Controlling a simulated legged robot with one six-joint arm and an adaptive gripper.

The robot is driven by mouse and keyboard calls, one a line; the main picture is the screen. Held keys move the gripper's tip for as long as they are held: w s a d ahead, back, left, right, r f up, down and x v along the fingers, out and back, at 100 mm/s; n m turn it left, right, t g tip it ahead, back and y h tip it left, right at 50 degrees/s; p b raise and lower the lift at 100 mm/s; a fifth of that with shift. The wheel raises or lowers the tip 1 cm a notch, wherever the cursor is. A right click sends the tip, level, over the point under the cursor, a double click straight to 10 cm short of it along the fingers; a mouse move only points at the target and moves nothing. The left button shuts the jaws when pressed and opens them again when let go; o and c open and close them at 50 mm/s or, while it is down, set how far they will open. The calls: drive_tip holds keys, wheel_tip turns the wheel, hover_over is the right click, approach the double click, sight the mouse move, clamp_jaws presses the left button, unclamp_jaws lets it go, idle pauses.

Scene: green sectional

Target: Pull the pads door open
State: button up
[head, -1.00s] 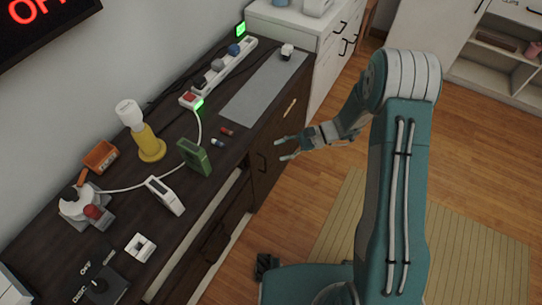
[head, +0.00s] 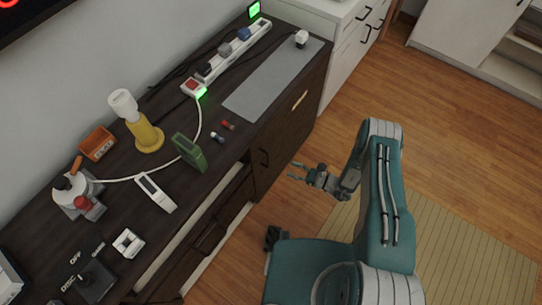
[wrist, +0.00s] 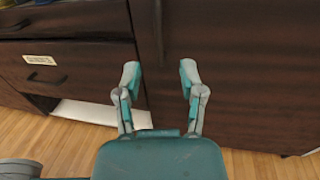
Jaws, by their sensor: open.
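A dark brown cabinet door (head: 290,125) is in the front of the long counter in the head view, right of the drawers. It carries a small pale label strip (head: 299,100), too small to read. A dark handle (head: 264,157) sits near its left edge. The door looks closed. My gripper (head: 292,171) is in front of it, apart from it, and nothing is between the fingers. In the wrist view, my gripper (wrist: 158,75) is open, its two teal and grey fingers spread toward the dark panels (wrist: 240,80). I cannot tell the exact gap to the handle.
Drawers (head: 215,225) with dark handles lie left of the door; a labelled drawer (wrist: 40,62) shows in the wrist view. The dark countertop (head: 150,240) holds a power strip (head: 230,58), a yellow lamp-like item (head: 147,137) and small devices. Wooden floor (head: 440,130) is open at right.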

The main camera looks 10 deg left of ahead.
sight(268, 166)
drive_tip(key=a, duration=0.3)
drive_tip(key=w+a, duration=0.1)
drive_tip(key=a, duration=0.2)
drive_tip(key=w+a, duration=0.1)
drive_tip(key=a, duration=0.3)
drive_tip(key=shift+a, duration=0.1)
clamp_jaws()
